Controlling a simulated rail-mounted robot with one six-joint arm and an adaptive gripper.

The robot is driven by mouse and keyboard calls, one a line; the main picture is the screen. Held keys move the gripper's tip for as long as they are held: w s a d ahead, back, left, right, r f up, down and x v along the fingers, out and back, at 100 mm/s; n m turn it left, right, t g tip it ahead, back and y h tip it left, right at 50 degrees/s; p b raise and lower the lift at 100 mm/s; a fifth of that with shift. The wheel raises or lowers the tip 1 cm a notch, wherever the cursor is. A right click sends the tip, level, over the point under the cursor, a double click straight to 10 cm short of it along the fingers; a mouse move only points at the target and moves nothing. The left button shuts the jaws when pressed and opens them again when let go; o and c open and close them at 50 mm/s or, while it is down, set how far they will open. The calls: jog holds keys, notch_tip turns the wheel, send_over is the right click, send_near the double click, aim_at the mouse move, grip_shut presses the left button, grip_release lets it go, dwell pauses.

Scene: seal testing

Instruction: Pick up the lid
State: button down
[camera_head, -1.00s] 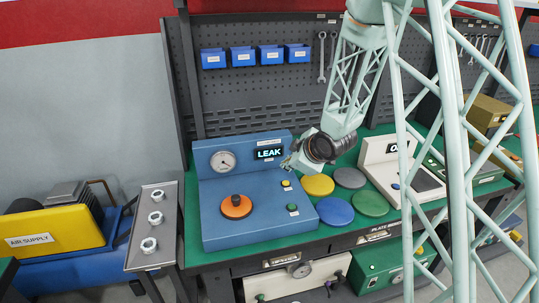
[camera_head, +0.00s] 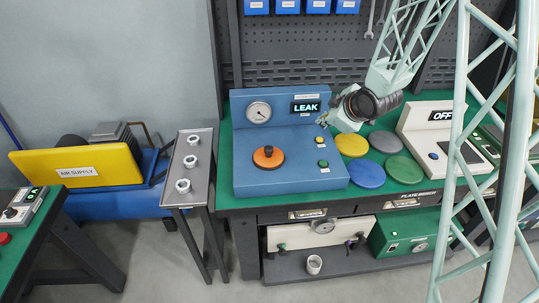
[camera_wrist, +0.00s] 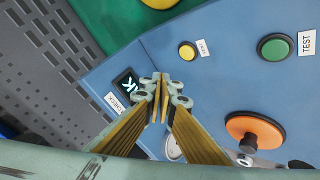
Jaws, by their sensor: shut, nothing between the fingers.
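An orange disc with a dark knob, which looks like the lid (camera_head: 268,156), sits on the top of the blue test unit (camera_head: 290,181). It also shows in the wrist view at the lower right (camera_wrist: 256,133). My gripper (camera_head: 322,121) is over the back right of the blue unit, by the LEAK display (camera_head: 306,106), up and to the right of the orange disc and apart from it. In the wrist view its fingertips (camera_wrist: 160,79) are together, with nothing between them.
A yellow button (camera_head: 319,139) and a green button (camera_head: 323,163) are on the unit. Yellow, grey, blue and green round plates (camera_head: 366,174) lie to its right. A narrow metal stand (camera_head: 189,194) holding nuts is left; a white cup-like part (camera_head: 314,264) sits on the lower shelf.

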dwell(0.4)
jog(key=c, duration=2.3)
grip_release()
jog(key=m, duration=0.1)
jog(key=m+p, duration=0.1)
jog(key=m, duration=0.1)
jog(key=m+h, duration=0.1)
jog(key=shift+d+r+p, duration=0.3)
jog(key=shift+d+r, duration=0.05)
jog(key=s+a+r+m+g+p, duration=0.2)
jog(key=a+m, duration=0.4)
jog(key=m, duration=0.5)
jog(key=s+a+r+m+g+p, duration=0.2)
jog(key=s+a+m+p, duration=0.3)
jog(key=m, duration=0.7)
jog(key=s+a+r+m+g+y+p, duration=0.1)
jog(key=s+a+m, duration=0.4)
jog(key=m, duration=0.6)
jog(key=shift+a+r+m+g+p, duration=0.3)
jog(key=shift+a+r+g+p, duration=0.6)
jog(key=shift+r+p, duration=0.3)
